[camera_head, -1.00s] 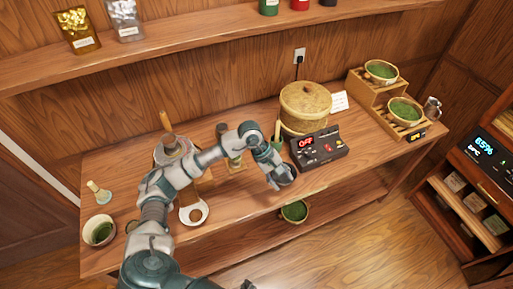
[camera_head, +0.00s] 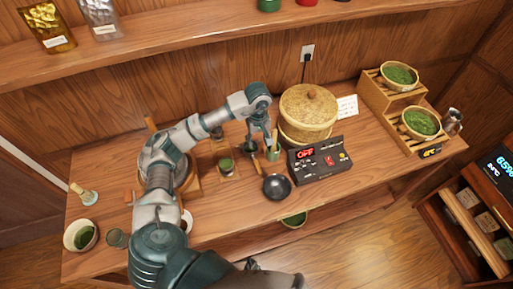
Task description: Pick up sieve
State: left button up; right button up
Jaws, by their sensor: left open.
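My left gripper (camera_head: 262,124) is open and points down above the workbench, in front of the round woven basket. Just below it stands a green cup (camera_head: 273,153) with thin upright utensils. A small dark round item (camera_head: 250,146) sits beside the cup on its left; it may be the sieve, but it is too small to be sure. A dark, shallow round bowl (camera_head: 277,187) lies nearer the front edge, clear of the gripper. I cannot see the fingertips touching anything. My right gripper is not in view.
The lidded woven basket (camera_head: 308,108) stands close right of the gripper. A black control box (camera_head: 320,160) reading OFF sits in front of it. A wooden stand (camera_head: 378,97) bears bowls of green leaves at right. A small green-topped jar (camera_head: 226,168) stands left of the cup.

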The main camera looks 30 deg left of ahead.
pick_arm(q)
send_over(257, 164)
notch_tip(257, 164, down, 6)
jog(key=f, duration=0.1)
jog(key=f+p, duration=0.1)
jog(key=f, duration=0.1)
jog(key=shift+s+d+f, duration=0.1)
jog(key=shift+s+d, duration=0.05)
jog(key=shift+s, duration=0.05)
jog(key=shift+w+f, duration=0.1)
jog(key=shift+f, duration=0.7)
jog(key=shift+f+p, duration=0.25)
jog(key=shift+p, duration=0.05)
notch_tip(257, 164, down, 4)
jog(key=shift+r+p, duration=0.15)
jog(key=shift+p, duration=0.35)
jog(key=shift+w+a+f, duration=0.1)
jog(key=shift+a+f, duration=0.1)
jog(key=shift+f, duration=0.3)
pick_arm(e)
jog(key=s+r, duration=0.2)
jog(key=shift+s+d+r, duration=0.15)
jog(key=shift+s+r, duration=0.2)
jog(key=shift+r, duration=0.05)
pick_arm(q)
jog(key=shift+c, duration=0.3)
grip_shut()
